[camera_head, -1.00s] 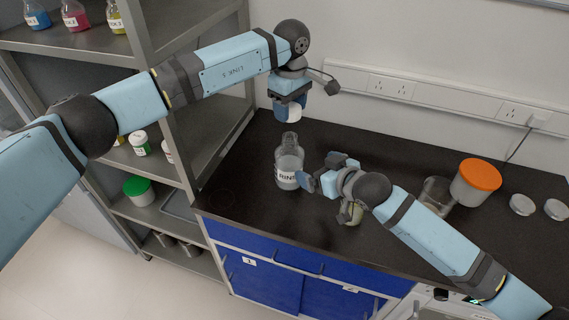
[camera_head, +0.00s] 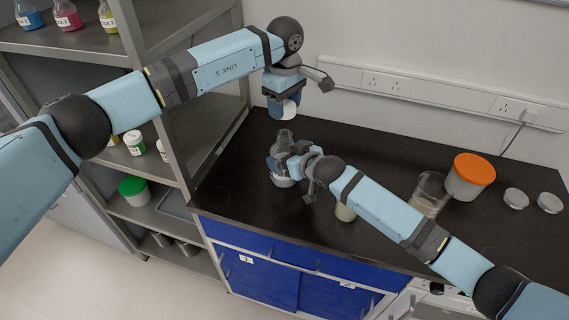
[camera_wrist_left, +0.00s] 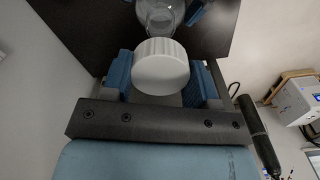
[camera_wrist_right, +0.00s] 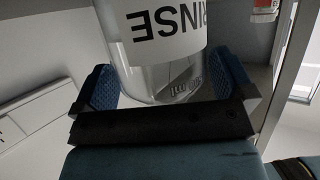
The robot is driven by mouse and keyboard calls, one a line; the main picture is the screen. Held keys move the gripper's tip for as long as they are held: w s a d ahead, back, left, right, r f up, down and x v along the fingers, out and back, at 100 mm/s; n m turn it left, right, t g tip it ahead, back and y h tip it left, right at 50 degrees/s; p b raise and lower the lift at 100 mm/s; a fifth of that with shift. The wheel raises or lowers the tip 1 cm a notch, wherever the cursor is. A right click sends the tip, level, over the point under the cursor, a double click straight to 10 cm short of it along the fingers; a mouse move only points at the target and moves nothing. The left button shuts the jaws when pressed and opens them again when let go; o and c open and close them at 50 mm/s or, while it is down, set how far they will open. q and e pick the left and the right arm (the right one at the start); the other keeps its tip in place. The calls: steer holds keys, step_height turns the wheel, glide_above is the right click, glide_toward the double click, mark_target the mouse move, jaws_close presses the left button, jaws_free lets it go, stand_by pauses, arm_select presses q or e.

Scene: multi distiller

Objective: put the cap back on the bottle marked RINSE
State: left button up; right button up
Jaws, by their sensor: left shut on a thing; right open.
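The RINSE bottle (camera_head: 284,139) stands upright and uncapped on the black bench. In the right wrist view the bottle (camera_wrist_right: 165,45) shows its RINSE label upside down. My left gripper (camera_head: 284,110) is shut on the white cap (camera_head: 288,109), held above and apart from the bottle's mouth. The cap (camera_wrist_left: 160,66) sits between both blue pads in the left wrist view, with the clear bottle just beyond it. My right gripper (camera_head: 281,168) is open, its fingers (camera_wrist_right: 165,85) on either side of the bottle's body. The right gripper hides much of the bottle in the head view.
A small jar (camera_head: 345,212) is partly behind my right arm. A metal shelf (camera_head: 176,120) stands left. The bench behind the bottle is clear.

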mark_target(285, 133)
steer(key=shift+w+a+f, duration=0.2)
steer(key=shift+w+a, duration=0.1)
steer(key=shift+w, duration=0.1)
steer(key=c, duration=1)
arm_select(q)
steer(key=shift+f, duration=2.5)
steer(key=shift+f, duration=0.1)
steer(key=shift+f, duration=0.8)
steer(key=shift+f, duration=0.55)
